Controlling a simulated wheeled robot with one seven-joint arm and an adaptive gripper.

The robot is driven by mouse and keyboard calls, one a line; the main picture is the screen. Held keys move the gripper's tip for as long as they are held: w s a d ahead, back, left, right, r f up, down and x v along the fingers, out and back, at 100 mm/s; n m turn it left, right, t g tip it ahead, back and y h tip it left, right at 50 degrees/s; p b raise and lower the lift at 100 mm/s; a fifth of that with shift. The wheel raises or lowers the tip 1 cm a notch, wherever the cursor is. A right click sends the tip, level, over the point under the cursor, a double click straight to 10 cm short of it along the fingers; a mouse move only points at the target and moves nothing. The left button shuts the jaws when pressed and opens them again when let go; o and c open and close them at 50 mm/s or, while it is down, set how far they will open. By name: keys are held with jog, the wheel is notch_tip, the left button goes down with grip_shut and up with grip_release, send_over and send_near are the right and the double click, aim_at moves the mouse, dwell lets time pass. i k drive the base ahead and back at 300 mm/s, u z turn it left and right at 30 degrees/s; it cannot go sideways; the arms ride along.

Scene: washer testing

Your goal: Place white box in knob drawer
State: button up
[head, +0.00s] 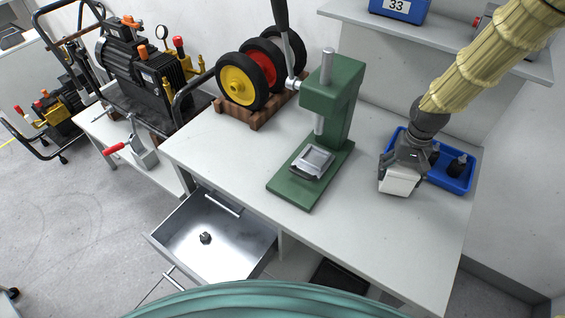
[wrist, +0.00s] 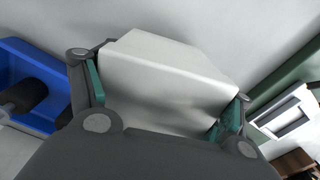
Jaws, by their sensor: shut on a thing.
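The white box (head: 399,180) is between the fingers of my gripper (head: 402,170), near the right end of the white table. My gripper is shut on it, and the wrist view shows the box (wrist: 170,80) between the two green-padded fingers. I cannot tell whether the box touches the tabletop. An open metal drawer (head: 185,243) stands out under the table at the left, with a small dark knob (head: 205,237) lying on its floor.
A blue tray (head: 463,186) with dark items is right beside my gripper. A green press (head: 338,110) stands mid-table, between my gripper and the drawer. Wheels on a wooden rack (head: 236,115) stand behind. The table's front right (head: 400,245) is clear.

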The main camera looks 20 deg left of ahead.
aim_at(232, 267)
jog(key=z, duration=1.1)
jog(key=k, duration=1.65)
jog(key=u, duration=1.6)
jog(key=i, duration=0.5)
